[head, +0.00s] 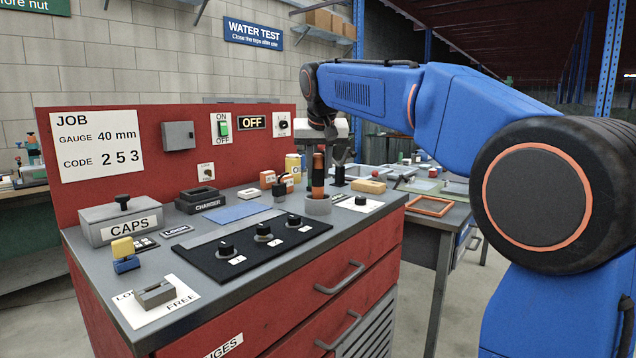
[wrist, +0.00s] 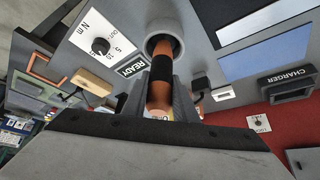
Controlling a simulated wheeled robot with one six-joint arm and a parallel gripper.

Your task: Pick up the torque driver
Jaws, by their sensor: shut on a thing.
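The torque driver (head: 318,176) is orange with a black band and stands upright. Its lower end is in a round grey holder (head: 318,205) near the right end of the bench top. In the wrist view, the driver (wrist: 163,70) runs from the round opening of the holder (wrist: 166,38) back between my fingers. My gripper (wrist: 162,97) is shut on it, one grey finger on each side. In the head view, my gripper (head: 326,148) reaches down on the driver's upper part, and the fingers are partly hidden.
A black panel with several knobs (head: 258,246) lies left of the holder. The charger (head: 201,201) and the caps box (head: 120,221) stand farther left. Small blocks and a yellow can (head: 293,166) stand behind. A tan block (head: 369,186) and a white dial plate (head: 360,203) lie right.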

